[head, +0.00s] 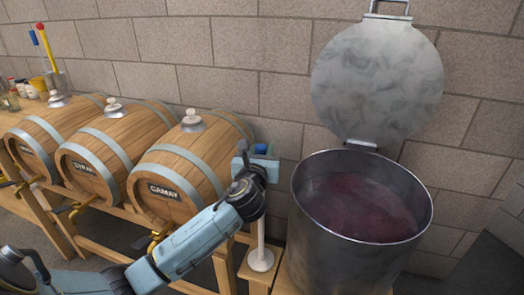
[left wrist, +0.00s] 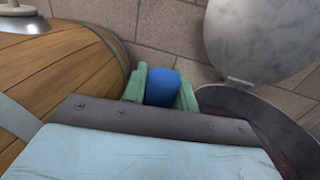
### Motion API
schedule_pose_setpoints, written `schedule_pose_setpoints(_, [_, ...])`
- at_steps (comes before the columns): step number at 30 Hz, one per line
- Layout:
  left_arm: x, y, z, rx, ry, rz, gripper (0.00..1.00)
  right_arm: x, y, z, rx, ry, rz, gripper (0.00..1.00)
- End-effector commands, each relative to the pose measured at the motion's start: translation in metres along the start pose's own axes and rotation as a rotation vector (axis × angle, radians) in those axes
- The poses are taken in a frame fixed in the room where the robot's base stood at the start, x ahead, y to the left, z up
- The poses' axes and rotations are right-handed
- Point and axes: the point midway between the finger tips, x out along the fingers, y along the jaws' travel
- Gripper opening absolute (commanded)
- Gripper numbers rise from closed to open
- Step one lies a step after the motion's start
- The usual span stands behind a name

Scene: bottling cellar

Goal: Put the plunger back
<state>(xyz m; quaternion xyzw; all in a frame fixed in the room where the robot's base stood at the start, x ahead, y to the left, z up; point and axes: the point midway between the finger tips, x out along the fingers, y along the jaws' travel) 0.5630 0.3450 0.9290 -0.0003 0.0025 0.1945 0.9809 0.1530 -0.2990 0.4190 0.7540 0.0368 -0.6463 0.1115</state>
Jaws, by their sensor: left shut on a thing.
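The plunger has a blue grip at its top, a pale upright shaft and a round white foot (head: 260,261). My left gripper (head: 262,151) is shut on the blue grip, which shows between the green fingers in the left wrist view (left wrist: 161,87). The plunger hangs or stands upright left of the steel vat (head: 310,240). Its foot is over a small wooden stand (head: 255,280); I cannot tell whether it touches. My arm hides part of the shaft. My right gripper is not in view.
The vat is open, with dark red must (head: 360,208) inside and its lid (head: 376,80) raised against the block wall. A barrel labelled GAMAY (head: 190,170) lies close left of my gripper, with other barrels further left on a wooden rack. Jars and a cup stand far left.

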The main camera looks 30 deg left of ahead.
Motion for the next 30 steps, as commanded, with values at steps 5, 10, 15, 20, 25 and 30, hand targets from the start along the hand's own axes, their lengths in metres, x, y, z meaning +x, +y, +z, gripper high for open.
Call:
schedule_pose_setpoints(5, [0.000,0.000,-0.002,0.000,0.001,0.000,0.43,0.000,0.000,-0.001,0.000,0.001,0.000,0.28])
schedule_pose_setpoints(10, [0.000,0.000,-0.002,0.000,0.001,0.000,0.50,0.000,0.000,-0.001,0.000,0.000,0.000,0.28])
schedule_pose_setpoints(15, [0.000,0.000,-0.001,0.000,0.000,0.000,0.50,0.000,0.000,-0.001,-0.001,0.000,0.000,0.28])
schedule_pose_setpoints(20, [-0.013,0.000,0.000,0.002,0.003,-0.002,0.50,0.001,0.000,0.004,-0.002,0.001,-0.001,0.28])
schedule_pose_setpoints(25, [-0.048,-0.001,0.000,0.002,0.004,-0.004,0.50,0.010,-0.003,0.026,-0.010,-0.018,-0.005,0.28])
schedule_pose_setpoints(30, [-0.084,0.000,0.001,0.001,0.004,-0.002,0.50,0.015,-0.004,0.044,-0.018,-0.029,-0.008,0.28])
